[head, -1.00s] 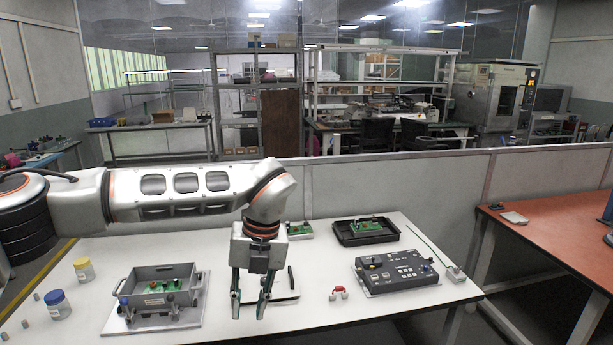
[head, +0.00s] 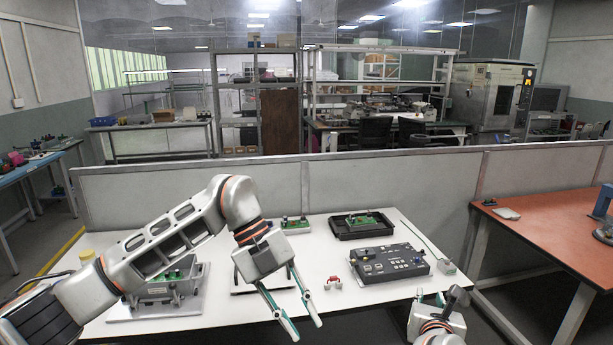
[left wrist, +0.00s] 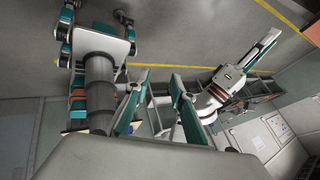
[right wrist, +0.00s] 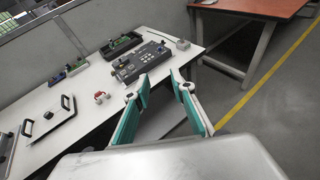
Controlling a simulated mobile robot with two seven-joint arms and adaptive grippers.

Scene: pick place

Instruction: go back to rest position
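My left gripper (head: 306,330) hangs over the front edge of the white table (head: 330,310), fingers pointing down and to the right. It is open and empty. The left wrist view shows its spread fingers (left wrist: 159,76) with the floor and my own body beyond. My right gripper (head: 430,297) shows low at the right, at the table's front edge. In the right wrist view its fingers (right wrist: 160,76) are apart with nothing between them.
A black control box (head: 388,262), a black tray (head: 345,232) with a green board, and a small red-handled piece (head: 333,283) are on the table. An orange table (head: 560,230) stands to the right.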

